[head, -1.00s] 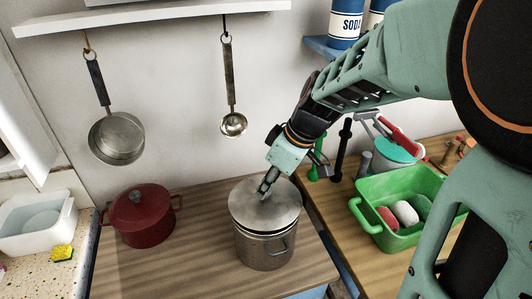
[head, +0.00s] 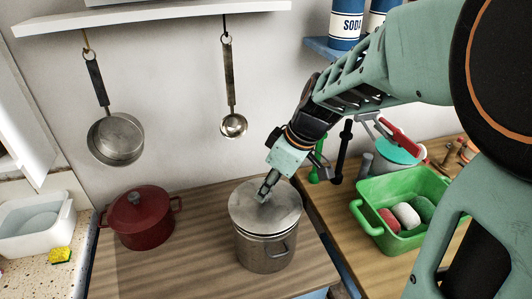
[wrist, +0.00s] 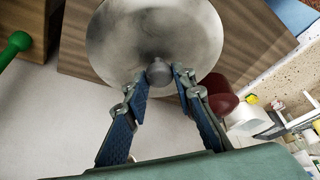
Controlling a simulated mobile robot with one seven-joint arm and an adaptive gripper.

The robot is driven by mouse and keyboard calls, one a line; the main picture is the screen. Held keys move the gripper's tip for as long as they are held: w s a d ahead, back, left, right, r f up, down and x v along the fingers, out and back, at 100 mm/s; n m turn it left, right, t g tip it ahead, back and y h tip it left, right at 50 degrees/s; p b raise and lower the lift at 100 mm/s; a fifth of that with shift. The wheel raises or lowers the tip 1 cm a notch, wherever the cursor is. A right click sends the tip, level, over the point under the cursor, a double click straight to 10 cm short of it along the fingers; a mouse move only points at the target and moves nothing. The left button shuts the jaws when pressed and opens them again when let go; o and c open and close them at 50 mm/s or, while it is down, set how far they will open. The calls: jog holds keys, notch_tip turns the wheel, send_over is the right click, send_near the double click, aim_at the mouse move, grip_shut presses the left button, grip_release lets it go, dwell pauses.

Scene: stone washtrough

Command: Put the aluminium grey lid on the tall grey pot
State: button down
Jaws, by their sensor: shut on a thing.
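The aluminium grey lid (head: 248,214) is a round, dull metal disc with a small knob. It lies over the mouth of the tall grey pot (head: 262,255), roughly level and covering the opening. I cannot tell whether its edge rests on the rim or hovers just above. My gripper (head: 265,193) is above the lid, shut on its knob. In the wrist view the lid (wrist: 125,40) fills the top middle, and the two fingertips of my gripper (wrist: 159,75) stand on either side of the knob. The pot's mouth is hidden under the lid.
A red lidded pot (head: 145,222) stands to the left on the wooden counter (head: 200,265). A green basin (head: 395,235) with several coloured pieces is at the right. A pan (head: 116,138) and a ladle (head: 233,124) hang on the wall behind.

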jog(key=shift+f+b, duration=0.5)
jog(key=shift+b, duration=0.5)
dwell(1.0)
dwell(0.3)
jog(key=c, duration=1.5)
grip_release()
jog(key=shift+c, duration=0.2)
jog(key=o, duration=0.5)
jog(key=shift+r, duration=0.1)
jog(key=shift+r+p, duration=2.15)
jog(key=shift+r, duration=1.3)
